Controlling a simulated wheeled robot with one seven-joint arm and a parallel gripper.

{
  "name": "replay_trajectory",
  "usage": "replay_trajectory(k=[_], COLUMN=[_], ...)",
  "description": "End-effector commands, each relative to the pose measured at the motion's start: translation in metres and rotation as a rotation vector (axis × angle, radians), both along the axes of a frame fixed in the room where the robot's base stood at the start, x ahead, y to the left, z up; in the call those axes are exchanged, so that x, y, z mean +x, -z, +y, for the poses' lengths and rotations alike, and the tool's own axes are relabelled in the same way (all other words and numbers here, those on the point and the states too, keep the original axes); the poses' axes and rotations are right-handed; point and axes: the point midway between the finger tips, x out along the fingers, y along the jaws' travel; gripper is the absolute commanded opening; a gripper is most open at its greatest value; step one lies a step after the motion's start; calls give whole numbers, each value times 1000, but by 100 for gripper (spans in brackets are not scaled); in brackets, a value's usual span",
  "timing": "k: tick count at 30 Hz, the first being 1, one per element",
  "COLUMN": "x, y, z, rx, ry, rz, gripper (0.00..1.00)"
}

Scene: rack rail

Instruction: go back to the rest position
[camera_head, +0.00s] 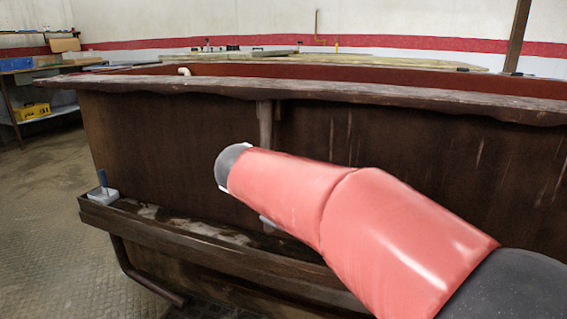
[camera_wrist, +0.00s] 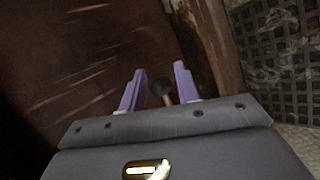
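My gripper (camera_wrist: 159,72) shows in the wrist view with two purple fingers standing apart, so it is open. Beyond the fingertips are a dark brown scratched panel and a brown edge. In the head view my red arm reaches from the lower right toward the middle, in front of the big brown rack (camera_head: 170,135). My gripper is hidden there.
The rack has a top rail (camera_head: 330,90) and a low ledge (camera_head: 215,243). A white block with a blue handle (camera_head: 102,192) stands at the ledge's left end. A white hook-like piece (camera_head: 184,71) is on the top rail. The floor (camera_head: 40,215) at left is clear.

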Motion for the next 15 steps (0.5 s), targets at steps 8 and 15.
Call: replay_trajectory(k=[8, 15], x=[-121, -204], y=[-12, 2], z=[-95, -111], rx=[477, 836], ry=[265, 479], rz=[-3, -112], gripper=[32, 32])
